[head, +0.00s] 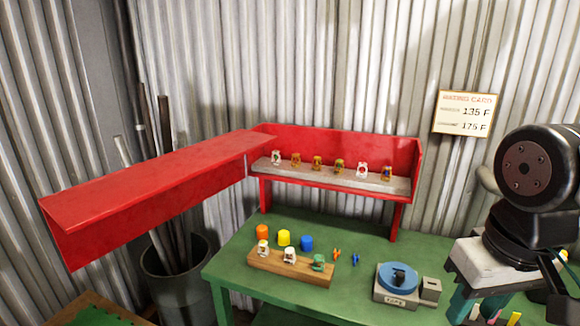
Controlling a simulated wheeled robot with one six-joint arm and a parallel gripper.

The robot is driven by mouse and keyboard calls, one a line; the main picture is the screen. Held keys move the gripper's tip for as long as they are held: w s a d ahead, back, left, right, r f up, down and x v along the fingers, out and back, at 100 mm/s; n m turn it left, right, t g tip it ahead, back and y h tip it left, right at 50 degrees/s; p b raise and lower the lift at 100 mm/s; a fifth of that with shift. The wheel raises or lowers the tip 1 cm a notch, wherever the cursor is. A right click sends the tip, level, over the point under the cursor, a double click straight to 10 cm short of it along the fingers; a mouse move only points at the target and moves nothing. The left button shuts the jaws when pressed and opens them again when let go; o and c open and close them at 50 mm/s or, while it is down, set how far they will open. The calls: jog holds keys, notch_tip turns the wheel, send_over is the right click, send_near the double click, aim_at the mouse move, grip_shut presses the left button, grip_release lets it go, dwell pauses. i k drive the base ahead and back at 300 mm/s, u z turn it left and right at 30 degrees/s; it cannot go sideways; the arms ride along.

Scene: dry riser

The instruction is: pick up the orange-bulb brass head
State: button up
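Several small sprinkler heads stand in a row on the ledge of the red riser shelf (345,143) at the back. Some are brass-coloured: one second from left (296,159), one third (317,162), one fourth (339,166) and one at the right end with a bluish part (387,173). The bulbs are too small to tell surely which brass head is the orange-bulb one. My gripper (478,308) is at the lower right, with two teal fingers apart and their tips near the frame's bottom edge. It is in front of the shelf and far from the heads, with nothing seen between the fingers.
A red overhanging beam (150,190) juts out at left. On the green table (240,262) are a wooden block (270,266) with three heads, orange (262,231), yellow (284,238) and blue (307,243) caps, and a blue round device (398,279). A bin (180,285) stands left.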

aim_at(295, 164)
jog(key=u, duration=0.55)
jog(key=k, duration=1.25)
jog(key=u, duration=1.1)
jog(key=i, duration=1.2)
jog(key=z, duration=0.7)
jog(key=i, duration=0.5)
jog(key=z, duration=0.7)
jog(key=i, duration=0.55)
